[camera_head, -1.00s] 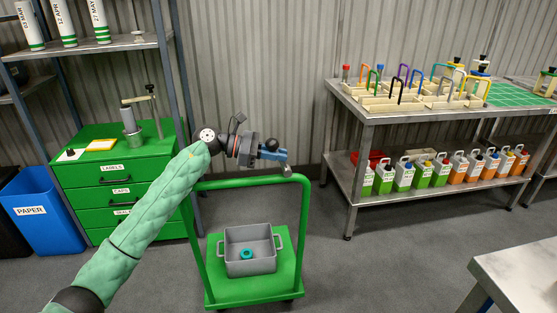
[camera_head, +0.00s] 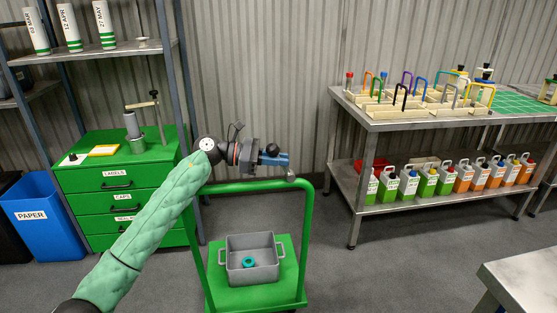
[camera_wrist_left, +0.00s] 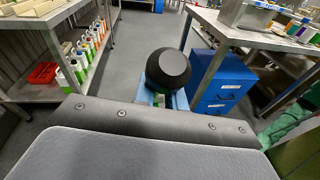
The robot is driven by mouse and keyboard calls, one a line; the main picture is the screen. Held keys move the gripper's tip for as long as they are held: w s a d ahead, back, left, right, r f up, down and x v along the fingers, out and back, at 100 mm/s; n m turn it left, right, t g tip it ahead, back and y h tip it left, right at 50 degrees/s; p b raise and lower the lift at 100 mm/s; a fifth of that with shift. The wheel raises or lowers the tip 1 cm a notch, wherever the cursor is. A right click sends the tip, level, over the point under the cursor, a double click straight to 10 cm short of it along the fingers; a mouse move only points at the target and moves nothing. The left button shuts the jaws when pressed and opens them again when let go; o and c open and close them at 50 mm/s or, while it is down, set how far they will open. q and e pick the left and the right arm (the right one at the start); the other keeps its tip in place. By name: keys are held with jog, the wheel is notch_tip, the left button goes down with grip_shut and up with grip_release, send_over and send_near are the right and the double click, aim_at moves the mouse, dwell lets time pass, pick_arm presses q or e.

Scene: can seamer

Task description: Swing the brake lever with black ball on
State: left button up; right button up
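The black ball (camera_head: 272,149) of the brake lever shows at my left gripper (camera_head: 275,159), just above the cart's handle bar in the head view. In the left wrist view the black ball (camera_wrist_left: 168,70) is large and central, over the blue fingers of my left gripper (camera_wrist_left: 162,98). A finger shows on each side below the ball, with a narrow gap between them. The ball hides the fingertips and the lever's stem, so I cannot tell whether they are closed on it. My right gripper is not in view.
The green cart (camera_head: 308,215) carries a grey bin (camera_head: 252,270) with a teal ring (camera_head: 249,262) inside. A green drawer cabinet (camera_head: 120,190) and blue paper bin (camera_head: 42,215) stand left. A metal workbench (camera_head: 420,122) stands right, and a table corner (camera_head: 525,285) is at lower right.

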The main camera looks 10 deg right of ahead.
pick_arm(q)
jog(key=o, duration=0.5)
jog(key=shift+a+r, duration=0.2)
jog(key=shift+r, duration=0.1)
jog(key=shift+f, duration=0.15)
jog(key=shift+b+v, duration=0.45)
jog(key=shift+v, duration=3.4)
